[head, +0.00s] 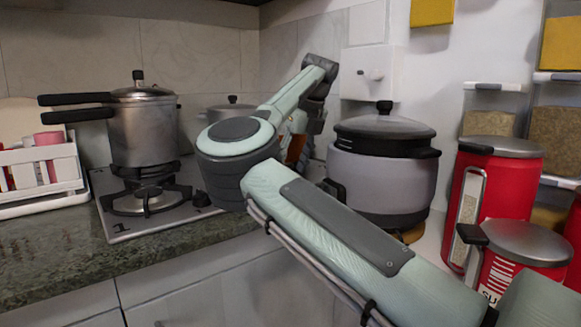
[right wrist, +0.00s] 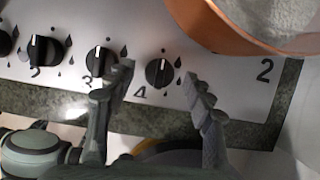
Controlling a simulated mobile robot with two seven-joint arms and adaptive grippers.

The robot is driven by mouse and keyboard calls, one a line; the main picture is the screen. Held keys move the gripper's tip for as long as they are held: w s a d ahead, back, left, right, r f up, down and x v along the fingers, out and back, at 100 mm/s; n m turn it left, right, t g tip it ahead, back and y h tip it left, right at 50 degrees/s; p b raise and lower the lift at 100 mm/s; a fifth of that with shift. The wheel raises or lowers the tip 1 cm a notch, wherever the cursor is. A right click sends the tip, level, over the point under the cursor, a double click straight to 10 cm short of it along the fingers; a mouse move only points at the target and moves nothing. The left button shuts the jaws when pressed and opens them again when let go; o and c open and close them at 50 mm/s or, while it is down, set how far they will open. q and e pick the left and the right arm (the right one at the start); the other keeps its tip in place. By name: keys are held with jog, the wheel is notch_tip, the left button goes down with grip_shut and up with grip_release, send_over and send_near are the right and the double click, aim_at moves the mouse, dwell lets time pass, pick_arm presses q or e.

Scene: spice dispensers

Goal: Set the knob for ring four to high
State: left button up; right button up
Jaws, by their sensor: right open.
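In the right wrist view, a row of black knobs sits on the light stove panel (right wrist: 215,105). The knob for ring four (right wrist: 158,72), with a "4" at its lower left, has a white mark pointing roughly up in the picture. Drop-shaped marks are beside it. My right gripper (right wrist: 159,76) is open, with one finger on each side of this knob; I cannot tell whether either touches it. My left gripper is not in view.
The knob marked 3 (right wrist: 100,61) is close to the left finger, with the knob marked 2 (right wrist: 43,50) farther left. A copper-coloured pot (right wrist: 225,25) overhangs the panel. A pressure cooker (head: 143,125), a rice cooker (head: 383,175) and red canisters (head: 512,165) stand around my arm.

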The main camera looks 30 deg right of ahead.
jog(key=shift+w+f, duration=0.2)
jog(key=shift+f, duration=0.2)
jog(key=shift+c, duration=0.5)
jog(key=c, duration=1)
